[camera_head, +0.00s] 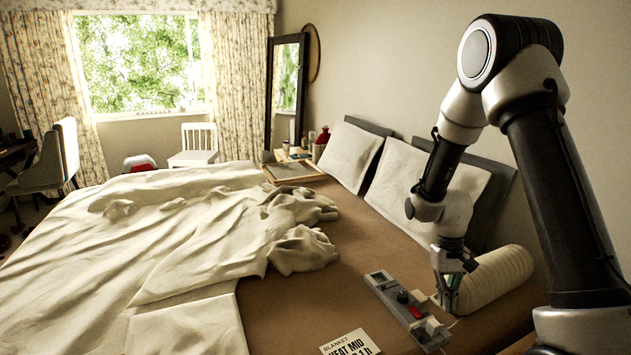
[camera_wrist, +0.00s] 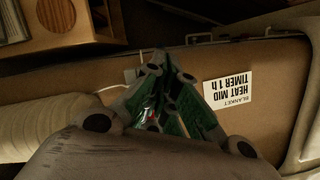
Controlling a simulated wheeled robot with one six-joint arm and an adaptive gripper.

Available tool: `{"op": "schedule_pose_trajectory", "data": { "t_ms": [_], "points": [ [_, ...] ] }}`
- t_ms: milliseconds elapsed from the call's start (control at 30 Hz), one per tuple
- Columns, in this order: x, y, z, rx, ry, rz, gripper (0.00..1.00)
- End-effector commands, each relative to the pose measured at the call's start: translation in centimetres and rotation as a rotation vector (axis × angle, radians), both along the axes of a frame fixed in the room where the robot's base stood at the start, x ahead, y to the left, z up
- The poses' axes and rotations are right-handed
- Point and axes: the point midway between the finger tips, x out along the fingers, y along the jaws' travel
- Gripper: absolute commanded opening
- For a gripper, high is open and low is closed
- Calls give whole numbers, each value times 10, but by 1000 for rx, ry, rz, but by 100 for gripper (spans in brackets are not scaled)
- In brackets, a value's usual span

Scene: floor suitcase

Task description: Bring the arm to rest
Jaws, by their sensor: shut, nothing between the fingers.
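My gripper (camera_head: 447,303) points down over the brown bed surface, close to the right end of a grey blanket control (camera_head: 383,281) with a dark knob and a red switch. In the wrist view my gripper's fingers (camera_wrist: 157,62) come together at the tips with nothing held. They hide most of what lies under them, the control included. I cannot tell whether the fingertips touch the control. A white card (camera_head: 350,344) reading "BLANKET HEAT MID" lies in front of the control; it also shows in the wrist view (camera_wrist: 230,89), with "TIMER 1 h".
A cream ribbed roll (camera_head: 500,277) lies right beside my gripper. Pillows (camera_head: 400,178) lean at the wall behind it. A crumpled cream sheet (camera_head: 170,235) covers the bed's left. A wooden piece with a round knob (camera_wrist: 68,22) shows in the wrist view.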

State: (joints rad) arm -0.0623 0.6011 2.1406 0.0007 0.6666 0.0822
Motion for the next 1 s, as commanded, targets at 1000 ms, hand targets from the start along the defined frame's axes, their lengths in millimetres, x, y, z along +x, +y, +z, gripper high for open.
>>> {"op": "schedule_pose_trajectory", "data": {
  "t_ms": [1000],
  "points": [
    [-197,-24,299,18,-624,23,0]
  ]
}}
